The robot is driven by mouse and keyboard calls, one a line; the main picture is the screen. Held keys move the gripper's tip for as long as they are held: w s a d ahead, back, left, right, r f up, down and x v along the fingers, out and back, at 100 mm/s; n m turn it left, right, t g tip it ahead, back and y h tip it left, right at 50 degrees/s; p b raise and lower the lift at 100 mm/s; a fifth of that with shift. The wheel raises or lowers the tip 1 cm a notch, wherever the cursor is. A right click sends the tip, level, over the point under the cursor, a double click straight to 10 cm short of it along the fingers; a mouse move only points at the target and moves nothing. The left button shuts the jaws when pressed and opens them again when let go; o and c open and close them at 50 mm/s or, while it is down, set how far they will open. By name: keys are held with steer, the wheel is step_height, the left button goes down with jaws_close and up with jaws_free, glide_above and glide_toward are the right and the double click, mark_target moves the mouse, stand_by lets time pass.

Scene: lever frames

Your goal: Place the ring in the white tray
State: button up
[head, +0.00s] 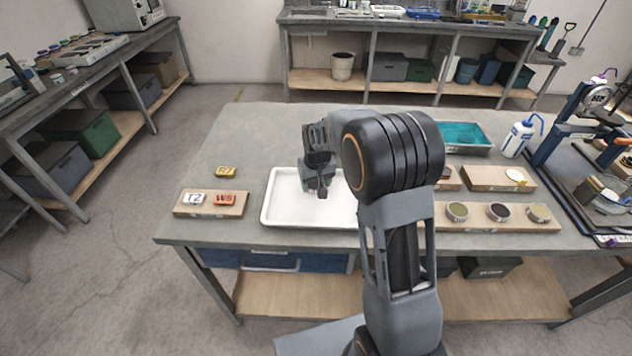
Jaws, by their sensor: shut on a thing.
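The white tray (282,217) lies on the grey workbench, left of my arm's big black joint, which hides its right part. My gripper (320,190) points down over the tray's middle. It is shut on a small dark thing, most likely the ring, though the fingers hide its shape. I cannot tell whether this thing touches the tray floor. No loose ring shows in the visible part of the tray.
A wooden board (211,211) with labelled blocks lies left of the tray, and a yellow block (225,172) behind it. At right are a board with round tins (498,212), a teal bin (466,135) and a wash bottle (517,139). The bench's back left is clear.

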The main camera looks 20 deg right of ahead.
steer(key=shift+f, duration=0.2)
steer(key=o, duration=1)
steer(key=shift+r, duration=0.1)
step_height(320, 180, up, 12)
steer(key=s, duration=0.9)
steer(key=s+t, duration=0.1)
steer(key=s, duration=0.6)
steer(key=s+f+t, duration=0.1)
steer(key=s, duration=0.6)
steer(key=shift+a+m, duration=0.1)
steer(key=shift+m, duration=0.2)
